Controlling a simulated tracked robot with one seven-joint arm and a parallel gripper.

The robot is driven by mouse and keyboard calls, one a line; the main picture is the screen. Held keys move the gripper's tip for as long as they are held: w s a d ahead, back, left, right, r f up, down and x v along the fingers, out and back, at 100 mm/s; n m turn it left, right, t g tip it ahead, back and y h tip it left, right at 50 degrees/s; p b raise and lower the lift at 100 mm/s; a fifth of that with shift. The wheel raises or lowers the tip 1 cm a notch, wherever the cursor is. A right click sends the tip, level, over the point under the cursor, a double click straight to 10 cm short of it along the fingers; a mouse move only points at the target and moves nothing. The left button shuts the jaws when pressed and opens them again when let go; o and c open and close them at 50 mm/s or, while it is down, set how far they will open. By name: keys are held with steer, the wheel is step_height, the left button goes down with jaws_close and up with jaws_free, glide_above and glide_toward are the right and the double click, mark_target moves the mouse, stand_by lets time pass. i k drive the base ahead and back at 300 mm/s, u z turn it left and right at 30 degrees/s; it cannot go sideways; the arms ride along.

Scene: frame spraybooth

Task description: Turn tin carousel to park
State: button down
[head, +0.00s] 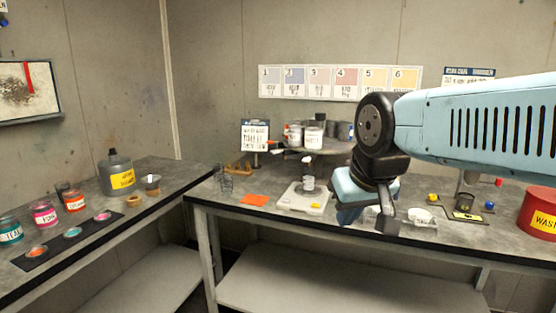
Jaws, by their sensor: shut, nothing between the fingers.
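The tin carousel (322,149) is a round grey turntable at the back of the bench, left of my arm. White-labelled tins (313,139) stand at its front left, and darker tins stand behind and to the right. A small orange-tipped piece (277,151) shows at its left side. I cannot read any park mark on it. My gripper (387,221) points down over the bench, in front and to the right of the carousel, apart from it. It is shut and empty; the pale blue hand and wrist hide part of the bench behind.
A scale (303,201) with a small tin stands before the carousel. A white dish (420,215) and a red wash tub (541,212) are right. The left bench (165,177) holds paint jars and a grey jug.

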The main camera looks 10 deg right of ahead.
mark_target(338, 137)
steer(key=z, duration=0.15)
steer(key=k, duration=0.2)
steer(key=u, duration=0.75)
steer(key=i, duration=1.55)
steer(key=z, duration=0.6)
